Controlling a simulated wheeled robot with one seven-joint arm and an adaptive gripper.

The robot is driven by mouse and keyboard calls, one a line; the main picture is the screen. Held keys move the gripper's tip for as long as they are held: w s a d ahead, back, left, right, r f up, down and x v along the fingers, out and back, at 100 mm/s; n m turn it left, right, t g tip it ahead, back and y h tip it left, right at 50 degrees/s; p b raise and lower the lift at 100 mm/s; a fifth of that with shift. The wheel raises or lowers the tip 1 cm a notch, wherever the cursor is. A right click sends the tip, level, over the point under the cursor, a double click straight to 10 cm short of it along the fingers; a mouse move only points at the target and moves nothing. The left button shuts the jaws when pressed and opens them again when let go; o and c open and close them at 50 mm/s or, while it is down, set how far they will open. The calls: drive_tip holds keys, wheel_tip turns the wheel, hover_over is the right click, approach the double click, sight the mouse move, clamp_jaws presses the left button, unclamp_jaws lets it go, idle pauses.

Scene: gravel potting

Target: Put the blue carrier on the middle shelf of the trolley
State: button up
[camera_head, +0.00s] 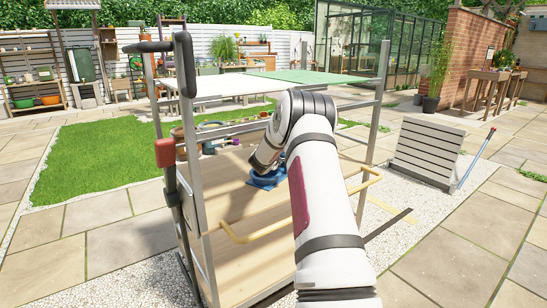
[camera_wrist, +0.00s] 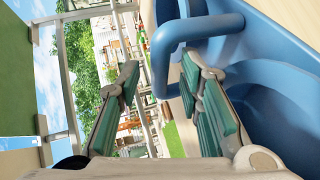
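The blue carrier (camera_head: 268,179) rests on the wooden middle shelf (camera_head: 225,180) of the trolley (camera_head: 190,85), partly hidden behind my arm. In the wrist view the carrier (camera_wrist: 270,75) fills the right side, with its rounded handle (camera_wrist: 185,32) rising at the upper middle. My gripper (camera_wrist: 160,80) is open, its two green-padded fingers wide apart with nothing between them. The right finger is close beside the carrier; whether it touches cannot be told. In the head view the gripper is mostly hidden by my wrist.
The trolley has upright posts and a yellow rail (camera_head: 290,222) along its near side. A white and green top panel (camera_head: 300,76) lies above the shelf. Several pots stand at the shelf's far edge. A slatted panel (camera_head: 427,150) stands on the right.

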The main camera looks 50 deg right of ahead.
drive_tip(key=p+v, duration=0.1)
drive_tip(key=v, duration=0.9)
idle(0.3)
